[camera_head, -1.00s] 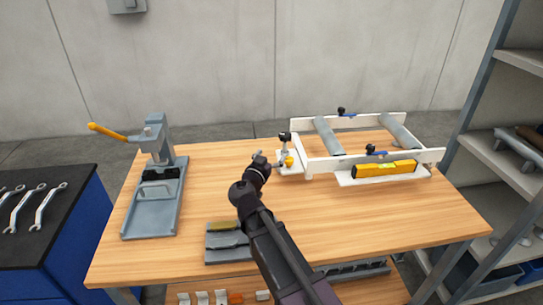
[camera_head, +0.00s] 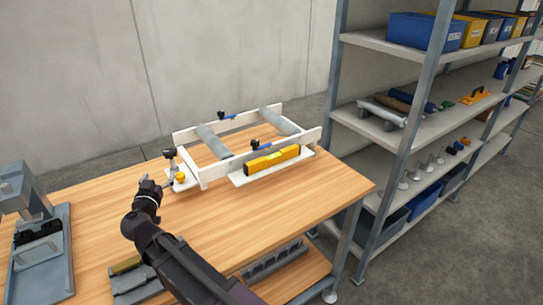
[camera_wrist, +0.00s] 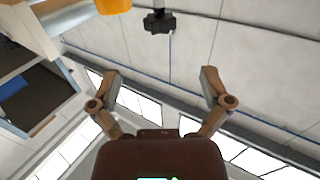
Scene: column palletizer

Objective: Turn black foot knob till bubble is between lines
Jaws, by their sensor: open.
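A white frame (camera_head: 270,122) with grey rollers stands on the wooden table. At its near left corner is a foot with a black knob (camera_head: 169,153) on top and a small yellow-orange part (camera_head: 180,177) beside it. A yellow spirit level (camera_head: 271,160) lies on a white ledge at the frame's front; its bubble is too small to read. My gripper (camera_head: 147,181) is just left of the foot, apart from it. In the wrist view my gripper (camera_wrist: 160,78) is open and empty, with a black knob (camera_wrist: 158,22) beyond its fingertips, near the top edge.
A grey press-like device (camera_head: 38,240) stands at the table's left. A grey block (camera_head: 132,282) lies near the front edge. Shelving (camera_head: 385,125) with bins and parts stands to the right. The wooden tabletop (camera_head: 235,222) in front of the frame is clear.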

